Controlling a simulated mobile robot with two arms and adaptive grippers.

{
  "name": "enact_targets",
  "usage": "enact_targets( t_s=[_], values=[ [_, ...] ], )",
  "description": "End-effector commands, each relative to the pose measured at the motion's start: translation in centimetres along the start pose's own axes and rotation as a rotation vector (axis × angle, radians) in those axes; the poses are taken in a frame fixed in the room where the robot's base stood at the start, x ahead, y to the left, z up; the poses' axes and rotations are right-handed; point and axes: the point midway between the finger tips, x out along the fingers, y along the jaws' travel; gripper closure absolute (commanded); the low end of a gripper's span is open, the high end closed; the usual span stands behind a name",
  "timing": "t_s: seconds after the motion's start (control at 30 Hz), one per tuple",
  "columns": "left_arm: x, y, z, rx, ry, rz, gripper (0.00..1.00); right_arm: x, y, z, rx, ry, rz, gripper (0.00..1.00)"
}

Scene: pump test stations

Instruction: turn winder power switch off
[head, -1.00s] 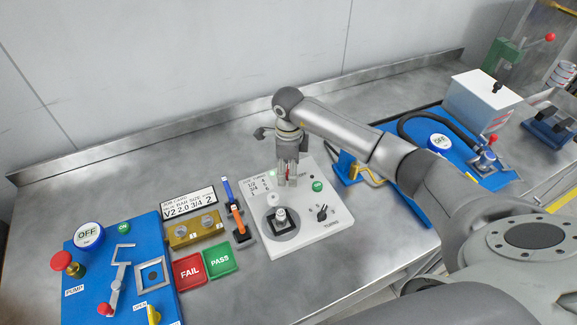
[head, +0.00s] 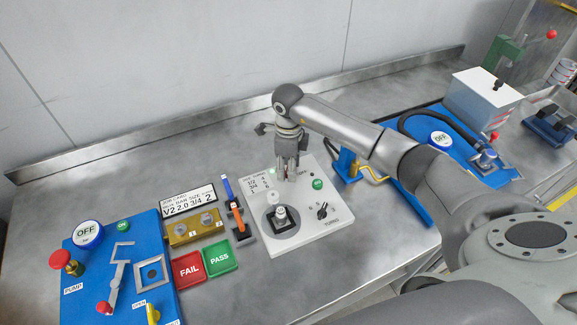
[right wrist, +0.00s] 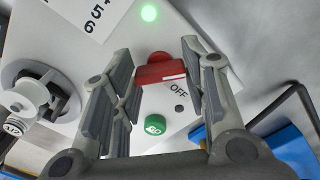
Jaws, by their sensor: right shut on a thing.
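The winder panel (head: 325,235) is a light grey plate in the middle of the bench, with a table of numbers, a small green light, a knob and a round post. Its power switch (right wrist: 161,69) is a red rocker in the right wrist view, with the printed word OFF just below it. My right gripper (right wrist: 163,66) is shut on the switch, with one finger on each side. In the head view, my right gripper (head: 289,177) points down at the back of the panel and hides the switch. The green light (right wrist: 149,13) is lit. My left gripper is not in view.
A green button (right wrist: 155,125) sits close to the fingers. Blue and orange tools (head: 236,219) stand left of the panel, beside the FAIL (head: 188,269) and PASS (head: 220,258) pads. Blue stations lie at left (head: 98,275) and right (head: 462,158).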

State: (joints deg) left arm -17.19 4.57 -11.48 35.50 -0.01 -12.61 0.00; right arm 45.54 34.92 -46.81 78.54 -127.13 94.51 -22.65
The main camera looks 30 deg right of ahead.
Motion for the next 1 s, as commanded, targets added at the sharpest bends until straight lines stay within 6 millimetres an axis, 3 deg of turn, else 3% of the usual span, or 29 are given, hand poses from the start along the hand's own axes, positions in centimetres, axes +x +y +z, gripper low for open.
enact_targets(
  t_s=[1.0],
  values=[
    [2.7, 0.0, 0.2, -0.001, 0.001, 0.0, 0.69, -0.1, -0.1, 0.0, 0.842, -0.001, -0.002, 0.83]
  ],
)
